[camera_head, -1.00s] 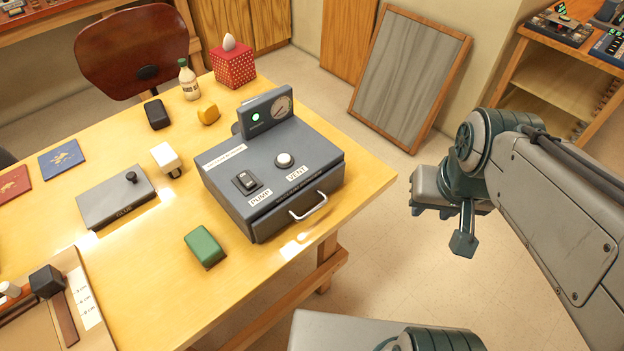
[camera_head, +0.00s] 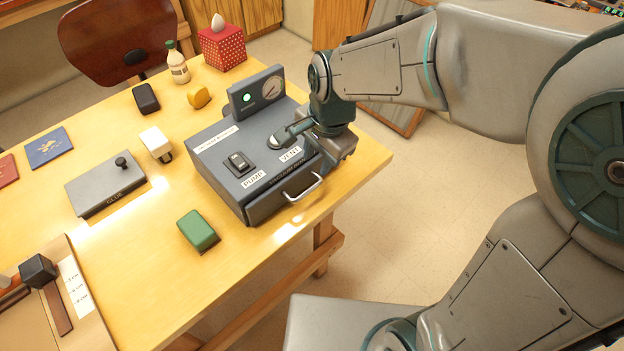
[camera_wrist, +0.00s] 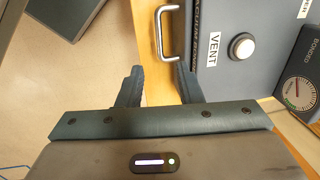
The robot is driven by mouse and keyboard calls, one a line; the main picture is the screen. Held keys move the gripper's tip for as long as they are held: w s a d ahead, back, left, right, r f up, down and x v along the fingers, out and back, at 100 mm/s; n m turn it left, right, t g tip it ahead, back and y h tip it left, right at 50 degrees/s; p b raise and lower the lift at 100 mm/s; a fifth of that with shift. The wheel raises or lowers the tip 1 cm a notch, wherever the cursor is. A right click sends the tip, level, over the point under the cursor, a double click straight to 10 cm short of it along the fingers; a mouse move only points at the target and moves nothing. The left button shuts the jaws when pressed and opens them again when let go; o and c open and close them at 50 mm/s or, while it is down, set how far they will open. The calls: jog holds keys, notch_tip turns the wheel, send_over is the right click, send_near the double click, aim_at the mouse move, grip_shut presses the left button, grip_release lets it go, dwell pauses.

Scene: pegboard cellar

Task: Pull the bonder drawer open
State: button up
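The bonder (camera_head: 215,160) is a dark grey box on the wooden table, with PUMP and VENT labels on top. Its drawer (camera_head: 266,206) is in the front face and looks shut. A silver bar handle (camera_head: 304,188) sticks out from the drawer. In the wrist view the handle (camera_wrist: 182,12) is beyond the fingertips, apart from them. My gripper (camera_head: 309,146) hovers over the bonder's right front part near the VENT knob, partly hiding the top. In the wrist view my gripper (camera_wrist: 160,76) has its two fingers apart with nothing between them.
A green block (camera_head: 198,230) lies on the table in front of the bonder. A gauge panel (camera_head: 257,91) rises at the bonder's back.

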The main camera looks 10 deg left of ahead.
aim_at(310, 189)
jog(key=f, duration=0.3)
jog(key=w+a+f, duration=0.1)
jog(key=f, duration=0.7)
jog(key=shift+w+a, duration=0.15)
jog(key=shift+a, duration=0.1)
grip_shut()
